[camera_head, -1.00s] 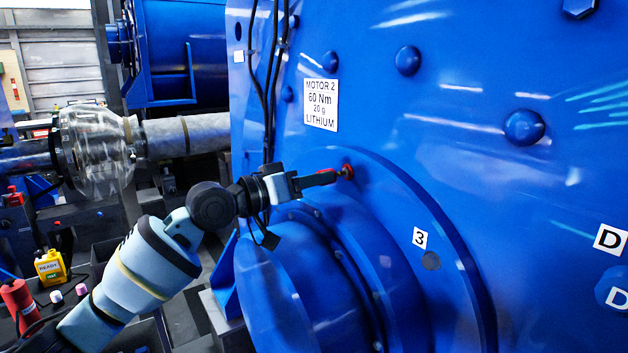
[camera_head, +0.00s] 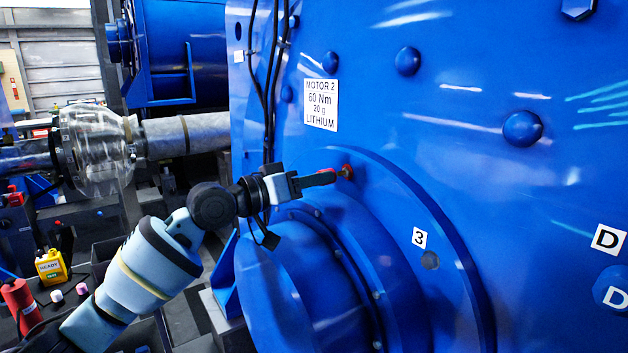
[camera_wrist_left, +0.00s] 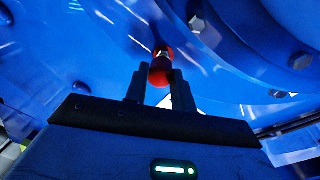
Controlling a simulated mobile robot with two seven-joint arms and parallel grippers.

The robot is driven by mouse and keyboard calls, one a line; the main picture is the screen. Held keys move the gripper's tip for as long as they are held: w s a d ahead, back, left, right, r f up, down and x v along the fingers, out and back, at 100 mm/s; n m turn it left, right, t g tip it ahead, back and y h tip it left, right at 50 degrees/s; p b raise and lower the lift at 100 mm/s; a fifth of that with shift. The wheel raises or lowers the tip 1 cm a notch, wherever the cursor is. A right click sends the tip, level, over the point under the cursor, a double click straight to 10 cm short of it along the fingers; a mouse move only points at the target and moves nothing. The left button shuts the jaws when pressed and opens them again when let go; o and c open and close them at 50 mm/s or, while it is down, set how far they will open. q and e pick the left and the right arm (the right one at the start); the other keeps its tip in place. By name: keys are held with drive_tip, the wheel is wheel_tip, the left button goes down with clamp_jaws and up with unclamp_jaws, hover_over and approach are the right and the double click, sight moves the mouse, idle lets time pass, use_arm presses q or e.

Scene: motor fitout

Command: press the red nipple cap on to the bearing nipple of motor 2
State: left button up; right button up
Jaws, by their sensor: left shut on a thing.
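Motor 2 (camera_head: 480,210) is the big blue housing with the label (camera_head: 321,105) "MOTOR 2, 60 Nm, 20 g, LITHIUM". My left gripper (camera_head: 331,177) is at its face, below the label, with its fingers shut on the red nipple cap. In the left wrist view the cap (camera_wrist_left: 160,76) sits between the two dark fingertips. Just beyond it show a small metallic piece and a red part (camera_wrist_left: 166,50) at the motor face, where the bearing nipple (camera_head: 347,171) is. Cap and nipple are in line and very close; I cannot tell whether the cap is fully seated. My right gripper is not in view.
Black cables (camera_head: 270,80) hang down the motor's left edge near my gripper. A round bearing housing (camera_head: 300,280) bulges out below it. A yellow "READY" container (camera_head: 50,267) and a red cylinder (camera_head: 20,302) stand at lower left. A clear guard (camera_head: 95,150) covers a shaft behind.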

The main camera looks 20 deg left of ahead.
use_arm(q)
drive_tip(key=shift+w+d, duration=0.1)
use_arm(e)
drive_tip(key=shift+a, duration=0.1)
use_arm(q)
drive_tip(key=shift+x, duration=0.9)
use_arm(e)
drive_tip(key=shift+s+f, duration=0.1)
use_arm(q)
drive_tip(key=shift+w+d, duration=0.25)
drive_tip(key=shift+w, duration=0.25)
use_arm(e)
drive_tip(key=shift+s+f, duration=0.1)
use_arm(q)
drive_tip(key=o, duration=1)
drive_tip(key=shift+o, duration=0.2)
drive_tip(key=b+v, duration=0.1)
drive_tip(key=v, duration=0.5)
drive_tip(key=shift+a+f, duration=0.1)
drive_tip(key=shift+f, duration=0.1)
drive_tip(key=shift+s+a, duration=0.4)
drive_tip(key=shift+s, duration=0.15)
drive_tip(key=shift+s+r, duration=0.1)
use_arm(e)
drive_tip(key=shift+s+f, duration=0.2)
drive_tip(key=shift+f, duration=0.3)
